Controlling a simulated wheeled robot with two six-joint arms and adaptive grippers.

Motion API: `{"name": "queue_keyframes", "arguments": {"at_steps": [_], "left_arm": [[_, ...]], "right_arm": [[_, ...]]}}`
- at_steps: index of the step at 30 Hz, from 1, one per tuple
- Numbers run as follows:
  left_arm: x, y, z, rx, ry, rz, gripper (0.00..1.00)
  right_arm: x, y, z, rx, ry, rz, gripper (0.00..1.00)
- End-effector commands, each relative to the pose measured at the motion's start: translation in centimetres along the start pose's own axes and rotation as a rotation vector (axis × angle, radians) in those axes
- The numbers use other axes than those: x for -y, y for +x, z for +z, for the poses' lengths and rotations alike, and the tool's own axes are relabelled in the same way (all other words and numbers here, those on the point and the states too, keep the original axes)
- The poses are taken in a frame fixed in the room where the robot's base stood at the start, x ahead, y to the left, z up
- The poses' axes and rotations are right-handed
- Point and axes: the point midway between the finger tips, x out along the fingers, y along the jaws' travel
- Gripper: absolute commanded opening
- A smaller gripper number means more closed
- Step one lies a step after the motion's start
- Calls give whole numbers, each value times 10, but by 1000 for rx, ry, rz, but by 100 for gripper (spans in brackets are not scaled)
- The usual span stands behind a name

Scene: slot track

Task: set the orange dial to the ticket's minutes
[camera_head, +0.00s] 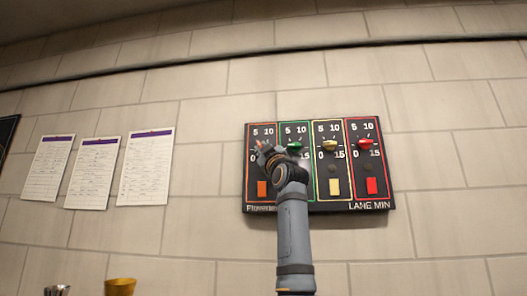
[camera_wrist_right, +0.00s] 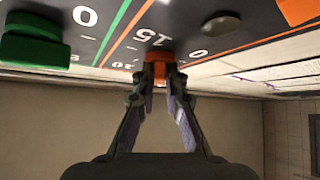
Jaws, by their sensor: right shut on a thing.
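The dial panel (camera_head: 320,207) hangs on the wall with orange, green, yellow and red columns marked 0, 5, 10 and 15. My right gripper (camera_head: 264,150) is at the orange column's dial and hides most of it in the head view. In the right wrist view the fingers (camera_wrist_right: 160,78) are shut on the orange dial (camera_wrist_right: 157,58), beside the printed 15. The dial's pointer direction cannot be told. Three paper tickets (camera_head: 145,168) hang left of the panel; their writing is too small to read. My left gripper is not in view.
The green dial (camera_head: 294,146), yellow dial (camera_head: 330,144) and red dial (camera_head: 365,144) sit right of my gripper. An orange block (camera_head: 262,188) is below the orange dial. A gold cup (camera_head: 120,286) and a grey cup (camera_head: 57,290) show at the bottom left.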

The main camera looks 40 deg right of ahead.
Motion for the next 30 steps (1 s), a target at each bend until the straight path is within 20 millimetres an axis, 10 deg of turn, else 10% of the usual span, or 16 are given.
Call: {"name": "queue_keyframes", "arguments": {"at_steps": [20,25,30], "left_arm": [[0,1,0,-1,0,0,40],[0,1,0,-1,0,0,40],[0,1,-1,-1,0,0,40]], "right_arm": [[2,0,0,1,38,35,0],[1,0,0,0,38,37,34],[0,0,-1,-1,37,38,34]]}}
